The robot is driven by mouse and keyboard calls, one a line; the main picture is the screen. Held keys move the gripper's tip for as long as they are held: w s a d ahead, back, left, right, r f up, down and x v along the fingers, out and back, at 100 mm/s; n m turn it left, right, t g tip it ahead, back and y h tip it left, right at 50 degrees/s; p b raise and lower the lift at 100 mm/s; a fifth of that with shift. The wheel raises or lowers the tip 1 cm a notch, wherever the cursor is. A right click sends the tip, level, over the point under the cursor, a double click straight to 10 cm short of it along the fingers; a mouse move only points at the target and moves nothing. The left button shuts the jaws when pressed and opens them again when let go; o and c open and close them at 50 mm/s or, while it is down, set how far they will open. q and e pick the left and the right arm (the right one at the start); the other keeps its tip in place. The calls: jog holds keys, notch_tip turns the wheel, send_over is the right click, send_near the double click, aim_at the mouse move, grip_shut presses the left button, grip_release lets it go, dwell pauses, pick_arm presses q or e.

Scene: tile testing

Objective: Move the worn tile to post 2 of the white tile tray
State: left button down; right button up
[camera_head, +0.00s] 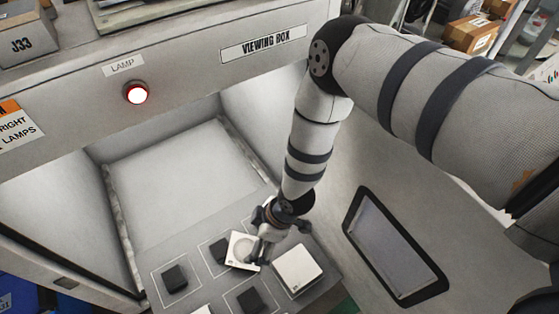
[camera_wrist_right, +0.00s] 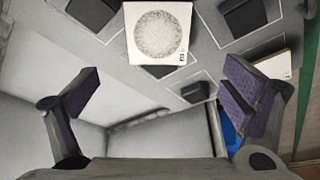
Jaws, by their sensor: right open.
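A white tile with a round grey speckled patch (camera_head: 242,248), which looks like the worn tile, sits over one of the dark posts on the grey tray panel (camera_head: 210,285). The same tile shows at the top of the right wrist view (camera_wrist_right: 178,12). My right gripper (camera_head: 266,243) is just above and beside this tile, partly covering it. Its fingers (camera_wrist_right: 160,100) are spread wide with nothing between them. A plain white tile (camera_head: 298,268) lies to the right. Post numbers are not readable. My left gripper is not in view.
Dark posts stand bare at the left (camera_head: 174,278) and front (camera_head: 250,300). Another white tile (camera_head: 201,309) is cut off at the bottom edge.

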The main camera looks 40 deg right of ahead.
jog(key=b, duration=0.3)
send_over(246, 251)
jog(key=s+d, duration=0.2)
jog(key=f, duration=0.5)
jog(key=shift+w+f, duration=0.2)
jog(key=shift+f, duration=0.2)
jog(key=shift+w+a+f+b, duration=0.2)
jog(key=shift+a+f+b, duration=0.1)
jog(key=shift+f, duration=0.3)
jog(key=b+x, duration=0.1)
jog(key=x, duration=0.1)
jog(key=b+x, duration=0.1)
jog(key=x, duration=0.1)
jog(key=shift+s+d+f, duration=0.1)
jog(key=shift+s+f, duration=0.1)
jog(key=shift+f, duration=0.15)
jog(key=shift+w+f, duration=0.15)
jog(key=shift+r, duration=0.2)
jog(key=shift+c, duration=0.5)
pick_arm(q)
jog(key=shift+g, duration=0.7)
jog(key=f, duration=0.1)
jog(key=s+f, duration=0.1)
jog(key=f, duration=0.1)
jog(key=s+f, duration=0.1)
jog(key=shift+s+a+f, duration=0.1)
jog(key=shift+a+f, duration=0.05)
pick_arm(e)
jog(key=c, duration=1)
jog(key=shift+o, duration=0.2)
